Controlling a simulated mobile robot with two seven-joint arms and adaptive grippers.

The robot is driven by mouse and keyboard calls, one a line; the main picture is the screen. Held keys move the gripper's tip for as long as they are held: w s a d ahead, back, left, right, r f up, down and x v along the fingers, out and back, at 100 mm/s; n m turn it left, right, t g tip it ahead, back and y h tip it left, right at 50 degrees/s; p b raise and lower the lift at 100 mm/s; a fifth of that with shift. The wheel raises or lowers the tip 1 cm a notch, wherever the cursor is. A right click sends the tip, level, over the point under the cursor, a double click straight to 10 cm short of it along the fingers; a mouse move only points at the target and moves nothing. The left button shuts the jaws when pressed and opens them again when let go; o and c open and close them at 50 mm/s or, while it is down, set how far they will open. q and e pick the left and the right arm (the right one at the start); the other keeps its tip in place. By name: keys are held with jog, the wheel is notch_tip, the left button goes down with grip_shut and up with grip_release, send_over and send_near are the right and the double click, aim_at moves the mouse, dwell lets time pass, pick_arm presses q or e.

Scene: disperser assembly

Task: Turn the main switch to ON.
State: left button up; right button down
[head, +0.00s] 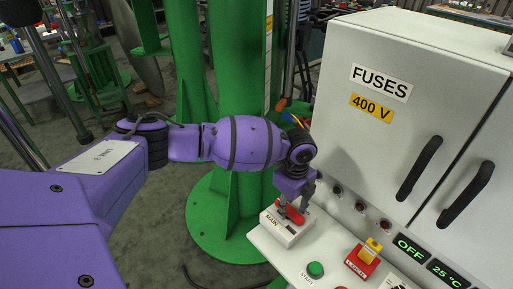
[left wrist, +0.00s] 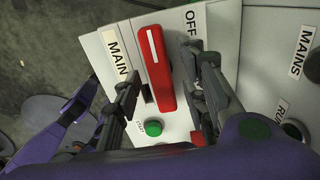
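The main switch is a red bar handle (head: 294,213) on a white plate labelled MAIN (head: 271,219), at the near left corner of the white console. In the left wrist view the red handle (left wrist: 157,70) points toward the OFF label (left wrist: 191,22). My left gripper (head: 292,208) is down at the handle. In the left wrist view its fingers (left wrist: 166,75) are open, one on each side of the handle. The right finger is close to the handle; I cannot tell whether it touches. My right gripper is not in view.
A green START button (head: 315,269) and a yellow-and-red switch (head: 366,253) sit on the console. A display reads OFF (head: 411,247). The white FUSES cabinet (head: 345,110) with black handles rises behind. A green column (head: 232,175) stands behind my left arm.

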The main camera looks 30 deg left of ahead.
pick_arm(q)
grip_shut()
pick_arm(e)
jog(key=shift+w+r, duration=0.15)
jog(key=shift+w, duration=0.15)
